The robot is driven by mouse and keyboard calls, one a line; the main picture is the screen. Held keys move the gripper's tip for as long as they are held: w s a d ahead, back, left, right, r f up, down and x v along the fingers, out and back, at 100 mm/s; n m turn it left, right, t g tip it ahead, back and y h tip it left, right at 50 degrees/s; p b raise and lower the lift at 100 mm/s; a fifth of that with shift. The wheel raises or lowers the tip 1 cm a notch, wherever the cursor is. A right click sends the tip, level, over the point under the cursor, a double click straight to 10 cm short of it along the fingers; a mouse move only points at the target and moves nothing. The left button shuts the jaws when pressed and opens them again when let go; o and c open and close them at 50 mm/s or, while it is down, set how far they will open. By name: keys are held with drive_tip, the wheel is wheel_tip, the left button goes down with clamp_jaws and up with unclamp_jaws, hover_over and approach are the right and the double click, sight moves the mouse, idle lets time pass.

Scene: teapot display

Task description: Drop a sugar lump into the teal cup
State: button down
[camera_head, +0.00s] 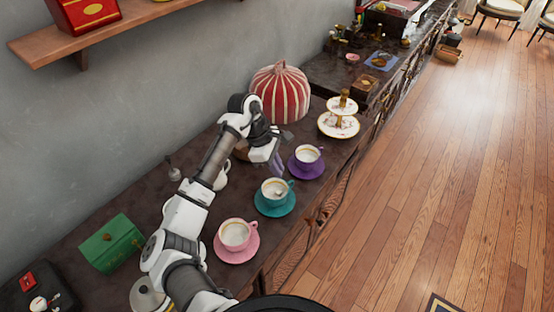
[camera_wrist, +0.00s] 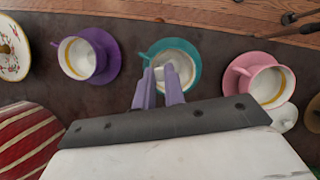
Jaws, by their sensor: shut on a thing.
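The teal cup (camera_head: 273,189) stands upright on a teal saucer (camera_head: 289,207), between the purple and pink cups. It also shows in the wrist view (camera_wrist: 184,47), just beyond my fingertips. My gripper (camera_head: 278,172) has lavender fingers pointing down, above and behind the teal cup in the head view. In the wrist view, my gripper (camera_wrist: 159,76) is shut on a small white sugar lump (camera_wrist: 158,73) at its fingertips, which overlap the near side of the teal cup. The lump's exact height above the cup is hard to tell.
A purple cup (camera_head: 307,154) and a pink cup (camera_head: 235,233) stand on matching saucers either side. A striped tea cosy (camera_head: 280,92), a tiered cake stand (camera_head: 338,124) and a green box (camera_head: 111,243) are on the dark counter. The counter's front edge is close to the saucers.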

wheel_tip(320, 180, down, 4)
drive_tip(key=shift+r+b, duration=0.1)
drive_tip(key=shift+b, duration=0.85)
drive_tip(key=shift+f+b, duration=0.45)
drive_tip(key=shift+b, duration=0.25)
drive_tip(key=c, duration=1.4)
unclamp_jaws()
drive_tip(key=shift+r, duration=0.15)
drive_tip(key=b+v, duration=0.2)
drive_tip(key=v, duration=1.1)
drive_tip(key=shift+a+r, duration=0.1)
drive_tip(key=shift+r, duration=0.15)
